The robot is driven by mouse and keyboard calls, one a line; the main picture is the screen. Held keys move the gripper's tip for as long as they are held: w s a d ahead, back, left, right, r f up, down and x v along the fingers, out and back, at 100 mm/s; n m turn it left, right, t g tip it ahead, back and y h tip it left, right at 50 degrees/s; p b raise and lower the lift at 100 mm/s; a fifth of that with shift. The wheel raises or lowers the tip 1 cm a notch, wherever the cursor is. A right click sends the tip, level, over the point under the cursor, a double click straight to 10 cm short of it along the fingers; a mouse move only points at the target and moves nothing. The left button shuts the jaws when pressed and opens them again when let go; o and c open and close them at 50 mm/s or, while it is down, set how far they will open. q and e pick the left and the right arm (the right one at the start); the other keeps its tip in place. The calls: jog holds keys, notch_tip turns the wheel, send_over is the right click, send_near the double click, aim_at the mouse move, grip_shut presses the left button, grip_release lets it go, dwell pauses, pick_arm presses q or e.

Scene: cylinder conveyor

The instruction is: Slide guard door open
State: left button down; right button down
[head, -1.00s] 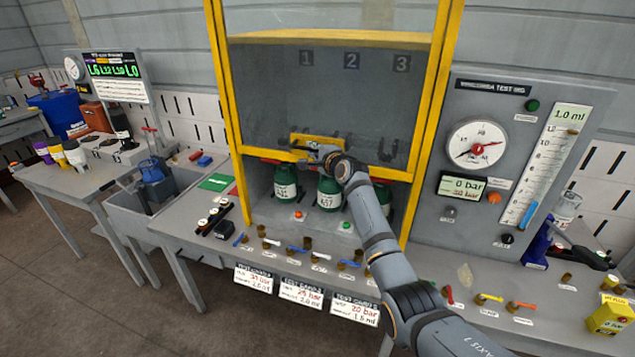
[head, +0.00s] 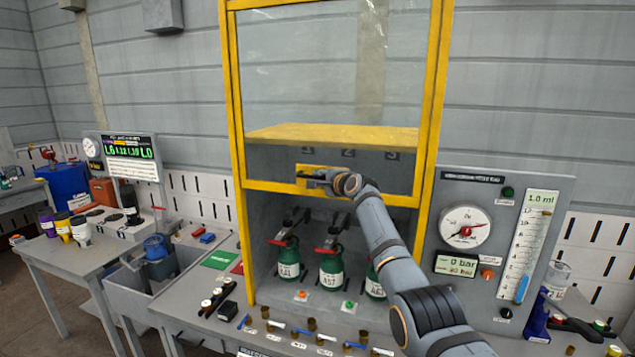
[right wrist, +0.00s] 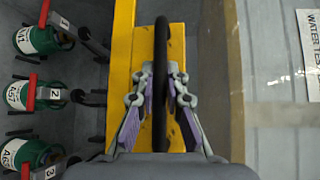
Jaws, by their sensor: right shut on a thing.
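The guard door is a clear pane with a yellow bottom rail (head: 264,187) inside a tall yellow frame (head: 240,235). It stands partly raised, with an open gap below the rail. A dark bar handle (right wrist: 161,45) is fixed on a yellow plate (head: 303,187) at the bottom rail. My right gripper (head: 324,177) is shut on the handle. In the right wrist view its fingers (right wrist: 161,78) lie on both sides of the bar. My left gripper is not in view.
Green cylinders (head: 290,262) with red-handled valves stand in the bay below the door. Small valves and buttons line the bench front. A gauge panel (head: 485,200) is to the right of the frame. A grey sink (head: 155,265) and side table are to the left.

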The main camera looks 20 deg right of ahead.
jog(key=c, duration=1.4)
grip_release()
jog(key=shift+o, duration=0.2)
jog(key=v, duration=1.2)
